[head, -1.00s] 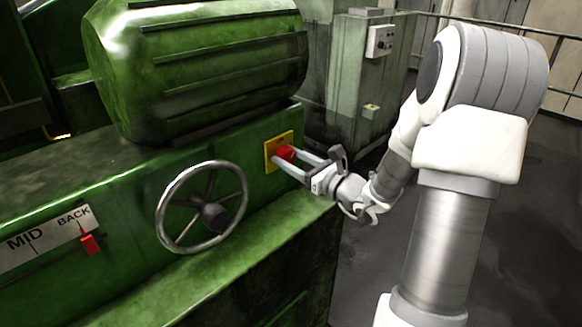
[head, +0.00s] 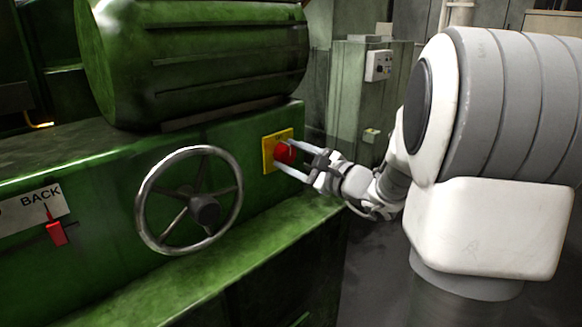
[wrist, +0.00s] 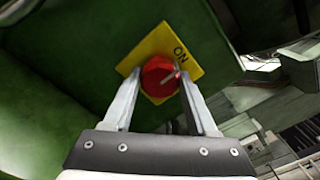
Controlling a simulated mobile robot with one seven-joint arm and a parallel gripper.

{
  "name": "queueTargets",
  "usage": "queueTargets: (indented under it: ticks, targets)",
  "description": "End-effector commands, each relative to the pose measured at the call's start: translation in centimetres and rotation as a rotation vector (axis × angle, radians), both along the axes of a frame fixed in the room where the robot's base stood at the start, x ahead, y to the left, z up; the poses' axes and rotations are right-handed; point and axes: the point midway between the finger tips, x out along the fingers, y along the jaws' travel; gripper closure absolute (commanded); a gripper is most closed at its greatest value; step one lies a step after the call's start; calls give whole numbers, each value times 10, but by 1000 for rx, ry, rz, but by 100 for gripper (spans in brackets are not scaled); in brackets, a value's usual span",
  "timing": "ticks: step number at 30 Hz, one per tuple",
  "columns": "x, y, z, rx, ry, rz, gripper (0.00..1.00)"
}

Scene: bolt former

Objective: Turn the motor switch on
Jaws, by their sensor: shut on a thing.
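The motor switch is a red round knob (head: 286,152) on a yellow plate (head: 268,155), set in the green machine's front face at the right end. My gripper (head: 283,155) is shut on the knob, one finger on each side. In the wrist view the red knob (wrist: 158,76) sits between my gripper's fingertips (wrist: 160,80). The yellow plate (wrist: 153,46) looks tilted there, with the word ON at its upper right. A pale mark on the knob points toward ON. The fingers cover the knob's sides.
A metal handwheel (head: 190,200) stands out from the machine left of the switch. A red slider (head: 56,232) by the BACK label is farther left. The large ribbed green motor housing (head: 200,60) is above. A green cabinet (head: 362,100) stands behind. A green ledge (head: 240,265) runs below.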

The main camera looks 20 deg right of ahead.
Motion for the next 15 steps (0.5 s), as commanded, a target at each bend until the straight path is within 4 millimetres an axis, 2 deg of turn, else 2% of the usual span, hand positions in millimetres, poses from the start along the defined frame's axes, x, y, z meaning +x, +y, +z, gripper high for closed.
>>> queueTargets:
  ticks: [15]
  targets:
    - [0, 0, -1, -37, -13, -1, 98]
